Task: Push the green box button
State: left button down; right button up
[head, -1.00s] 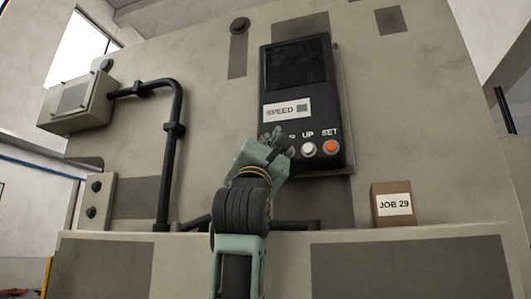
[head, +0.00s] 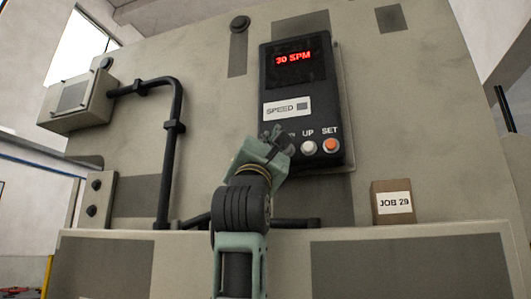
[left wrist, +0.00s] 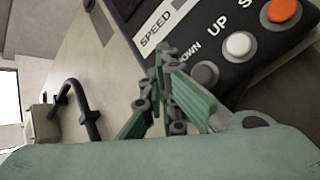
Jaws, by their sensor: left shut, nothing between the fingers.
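A black control panel (head: 291,80) is mounted on the machine front, its display (head: 294,59) lit with red "30 SPM". Along its lower part are a white UP button (head: 309,148), an orange SET button (head: 330,146) and a grey DOWN button (left wrist: 205,74). In the head view my left gripper hides most of the DOWN area. I see no green button. My left gripper (head: 279,136) is shut and empty in front of the panel's lower left. In the left wrist view its fingertips (left wrist: 164,50) appear beside the DOWN label; contact cannot be told. My right gripper is out of view.
A brown box (head: 379,207) labelled "JOB 29" stands on the ledge (head: 200,245) at right. A black pipe (head: 170,160) and a grey junction box (head: 78,104) are at left.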

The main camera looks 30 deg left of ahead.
pick_arm(q)
jog(key=shift+s+d, duration=0.15)
jog(key=shift+s, duration=0.35)
jog(key=shift+s, duration=0.1)
jog(key=s+b, duration=0.1)
jog(key=s, duration=0.1)
jog(key=s+d+b, duration=0.1)
jog(key=s, duration=0.1)
jog(key=shift+s, duration=0.35)
dwell(0.7)
jog(key=shift+f, duration=0.1)
